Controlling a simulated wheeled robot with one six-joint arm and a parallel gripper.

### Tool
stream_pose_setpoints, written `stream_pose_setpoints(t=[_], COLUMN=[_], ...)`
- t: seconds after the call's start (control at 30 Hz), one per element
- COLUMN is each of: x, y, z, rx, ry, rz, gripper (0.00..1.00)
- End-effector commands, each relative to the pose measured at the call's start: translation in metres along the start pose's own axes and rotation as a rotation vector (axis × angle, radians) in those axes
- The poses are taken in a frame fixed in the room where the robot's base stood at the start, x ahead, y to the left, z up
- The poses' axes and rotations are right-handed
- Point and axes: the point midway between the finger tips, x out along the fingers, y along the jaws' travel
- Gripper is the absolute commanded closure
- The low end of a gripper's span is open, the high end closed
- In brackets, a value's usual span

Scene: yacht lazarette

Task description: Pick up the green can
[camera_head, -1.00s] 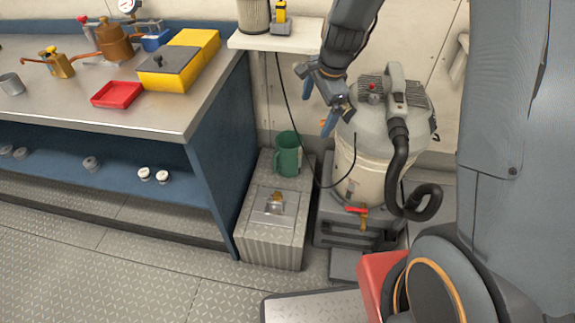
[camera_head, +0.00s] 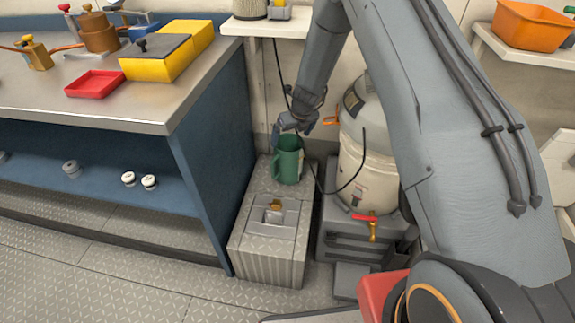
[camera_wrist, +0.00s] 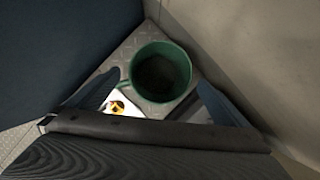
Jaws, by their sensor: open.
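The green can (camera_head: 288,162) is an open-topped mug-like vessel with a handle on its left side. It stands upright on the metal step box (camera_head: 262,248), near the back wall. In the wrist view I look down into the can (camera_wrist: 160,72), and its dark inside shows. My gripper (camera_head: 295,128) is just above the can's rim in the head view. The can lies ahead of the fingers, and I see no contact.
A blue workbench (camera_head: 215,140) stands close on the left, with a red tray (camera_head: 95,84) and a yellow box (camera_head: 157,60) on top. A white shelf (camera_head: 268,27) is above the can. A large vacuum drum (camera_head: 362,165) stands close on the right.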

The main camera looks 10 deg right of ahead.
Motion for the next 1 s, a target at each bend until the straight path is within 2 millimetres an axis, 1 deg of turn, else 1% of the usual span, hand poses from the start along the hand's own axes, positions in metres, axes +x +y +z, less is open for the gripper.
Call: stream_pose_setpoints(t=[0.03,0.17,0.3,0.43,0.57,0.77,0.87,1.0], x=[0.007,0.019,0.040,0.056,0.062,0.062,0.062,0.062], y=[0.000,0.000,-0.002,-0.002,-0.002,-0.002,-0.002,-0.002], z=[-0.001,-0.002,-0.005,-0.005,-0.004,-0.004,-0.004,-0.004], rx=[-0.001,-0.002,-0.003,-0.004,-0.004,-0.004,-0.004,-0.004], ry=[0.001,0.001,0.002,0.002,0.000,0.000,0.001,0.001], rz=[0.000,0.000,0.001,0.001,0.000,0.000,0.000,0.000], gripper=[0.00,0.00,0.00,0.00,0.00,0.00,0.15,0.39])
